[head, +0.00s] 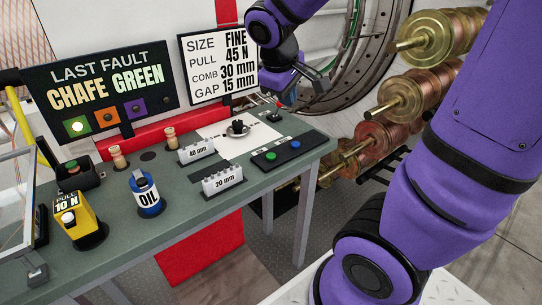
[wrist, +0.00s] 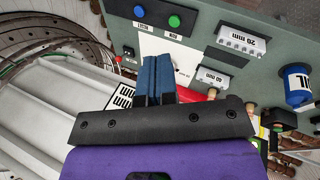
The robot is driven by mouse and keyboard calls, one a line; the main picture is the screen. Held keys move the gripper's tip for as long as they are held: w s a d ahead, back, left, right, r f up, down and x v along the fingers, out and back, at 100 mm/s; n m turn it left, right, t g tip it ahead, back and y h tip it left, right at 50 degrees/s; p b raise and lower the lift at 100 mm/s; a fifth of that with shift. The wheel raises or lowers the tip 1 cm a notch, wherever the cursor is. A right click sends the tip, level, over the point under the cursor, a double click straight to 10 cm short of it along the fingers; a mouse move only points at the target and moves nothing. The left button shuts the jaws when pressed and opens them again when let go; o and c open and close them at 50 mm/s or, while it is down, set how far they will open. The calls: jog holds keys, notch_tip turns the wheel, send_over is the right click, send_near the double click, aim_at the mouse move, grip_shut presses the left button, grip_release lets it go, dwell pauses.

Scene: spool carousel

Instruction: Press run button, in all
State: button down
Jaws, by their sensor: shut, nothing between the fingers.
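The button plate (head: 280,149) is a black strip at the right front edge of the green workbench, with one green and one blue button. It also shows at the top of the wrist view, where the green button (wrist: 174,21) has a label reading RUN beside it. In the head view the green button (head: 271,155) is left of the blue one (head: 296,143). My gripper (wrist: 153,58) is shut and empty, with its blue fingers together. It hangs above the bench's back right part, apart from the buttons.
Comb blocks marked 40 mm (head: 196,151) and 20 mm (head: 222,180) stand near the plate. A white sheet (head: 255,131) bears a small dark object. The oil can (head: 147,195) and yellow pull gauge (head: 77,217) are farther left. Copper spools (head: 400,97) stand right of the bench.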

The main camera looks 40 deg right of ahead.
aim_at(272, 156)
jog(key=w+d+f+n+h, duration=0.2)
jog(key=w+f+n, duration=0.1)
jog(key=w+f, duration=0.3)
jog(key=w+d+f+n+h, duration=0.3)
jog(key=w+f, duration=0.3)
jog(key=f, duration=0.2)
jog(key=shift+w+n+g, duration=0.25)
jog(key=shift+n+g, duration=0.15)
jog(key=shift+n, duration=0.1)
jog(key=shift+f, duration=4.35)
jog(key=shift+f, duration=0.15)
jog(key=shift+f, duration=0.25)
jog(key=shift+f, duration=0.45)
jog(key=shift+r, duration=0.85)
jog(key=shift+r, duration=0.1)
